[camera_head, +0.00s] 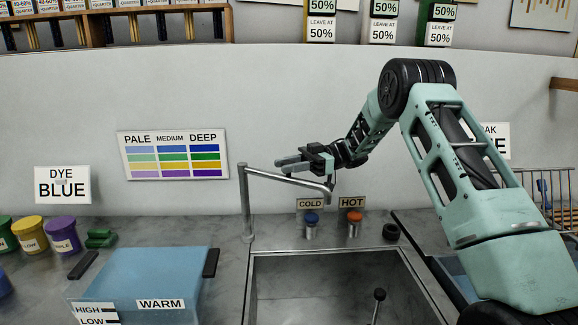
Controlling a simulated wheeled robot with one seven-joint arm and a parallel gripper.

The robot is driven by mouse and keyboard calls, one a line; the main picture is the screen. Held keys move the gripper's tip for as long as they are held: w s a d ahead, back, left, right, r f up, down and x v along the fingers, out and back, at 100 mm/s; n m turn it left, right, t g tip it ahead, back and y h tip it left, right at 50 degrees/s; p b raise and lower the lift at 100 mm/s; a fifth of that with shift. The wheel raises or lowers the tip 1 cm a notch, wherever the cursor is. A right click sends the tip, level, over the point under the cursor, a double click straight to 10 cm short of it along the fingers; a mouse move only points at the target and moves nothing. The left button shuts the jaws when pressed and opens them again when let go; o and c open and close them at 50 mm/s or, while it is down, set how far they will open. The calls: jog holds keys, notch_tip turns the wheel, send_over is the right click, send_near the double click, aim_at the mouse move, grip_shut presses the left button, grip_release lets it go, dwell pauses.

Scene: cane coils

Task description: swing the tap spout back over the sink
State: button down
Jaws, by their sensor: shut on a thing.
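The tap is a grey metal pipe (246,200) standing at the back left corner of the sink. Its spout (285,180) runs to the right from the top of the pipe, with its tip turned down near the back edge of the sink. My gripper (318,168) is at the spout's right end, shut on the spout. My arm reaches in from the right, and the finger contact is too small to see clearly. The sink (290,290) is a steel basin in the counter, below and in front of the spout.
A blue cold knob (311,219) and an orange hot knob (354,217) stand behind the sink, just below the gripper. A blue bath (150,270) marked WARM is left of the sink. A dark-knobbed rod (379,295) rises in the sink. A wire rack (540,190) is at right.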

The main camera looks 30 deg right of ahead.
jog(key=shift+w+r, duration=0.1)
jog(key=shift+r, duration=0.1)
jog(key=c, duration=1.1)
grip_release()
jog(key=shift+f, duration=0.1)
jog(key=shift+o, duration=0.2)
jog(key=shift+d, duration=0.1)
jog(key=d+b, duration=0.3)
jog(key=d, duration=1.4)
jog(key=shift+s+d, duration=0.15)
jog(key=shift+s, duration=0.25)
